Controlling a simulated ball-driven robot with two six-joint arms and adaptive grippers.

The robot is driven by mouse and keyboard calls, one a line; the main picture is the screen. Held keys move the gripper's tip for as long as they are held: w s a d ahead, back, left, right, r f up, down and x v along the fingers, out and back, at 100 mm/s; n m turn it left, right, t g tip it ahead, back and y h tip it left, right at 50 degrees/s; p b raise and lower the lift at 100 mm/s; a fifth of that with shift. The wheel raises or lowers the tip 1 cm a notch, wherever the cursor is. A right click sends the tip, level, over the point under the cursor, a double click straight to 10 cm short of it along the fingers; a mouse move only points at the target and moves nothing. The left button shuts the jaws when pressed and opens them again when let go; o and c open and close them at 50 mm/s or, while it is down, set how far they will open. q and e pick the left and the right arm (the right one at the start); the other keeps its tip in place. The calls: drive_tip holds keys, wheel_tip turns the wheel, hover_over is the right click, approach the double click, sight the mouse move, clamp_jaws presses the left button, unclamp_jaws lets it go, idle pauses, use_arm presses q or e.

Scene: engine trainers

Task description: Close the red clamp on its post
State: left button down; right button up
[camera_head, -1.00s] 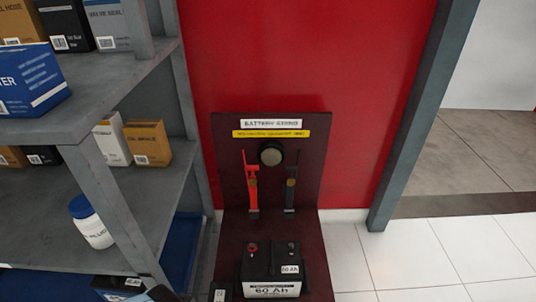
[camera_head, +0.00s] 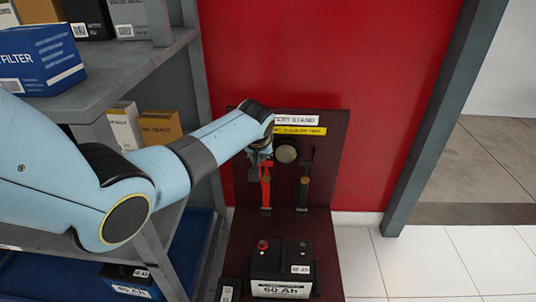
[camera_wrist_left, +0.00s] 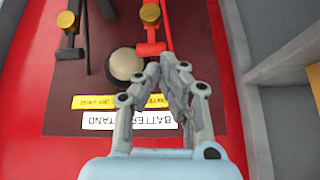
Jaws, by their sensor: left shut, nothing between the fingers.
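The red clamp (camera_head: 266,188) hangs upright on the dark back panel of the battery stand, left of a black clamp (camera_head: 303,188). It also shows in the left wrist view (camera_wrist_left: 150,47), with a brass-coloured part. The battery (camera_head: 283,265) stands on the base below, with a red-capped post (camera_head: 263,245) at its top left. My left gripper (camera_head: 262,158) is at the top of the red clamp, partly covering it. In the left wrist view its fingers (camera_wrist_left: 168,62) are together and empty, close beside the clamp's end; I cannot tell whether they touch. My right gripper is out of view.
A round pale knob (camera_head: 286,152) sits on the panel just right of my left gripper. A grey shelf (camera_head: 105,85) with boxes stands at the left, close to my left arm. A grey upright (camera_head: 435,110) stands at the right. The floor at right is clear.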

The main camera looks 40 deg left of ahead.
use_arm(q)
drive_tip(key=w+r, duration=0.4)
drive_tip(key=r, duration=0.2)
drive_tip(key=shift+a+n+t, duration=0.3)
drive_tip(key=shift+a+n, duration=0.1)
drive_tip(key=shift+a, duration=0.05)
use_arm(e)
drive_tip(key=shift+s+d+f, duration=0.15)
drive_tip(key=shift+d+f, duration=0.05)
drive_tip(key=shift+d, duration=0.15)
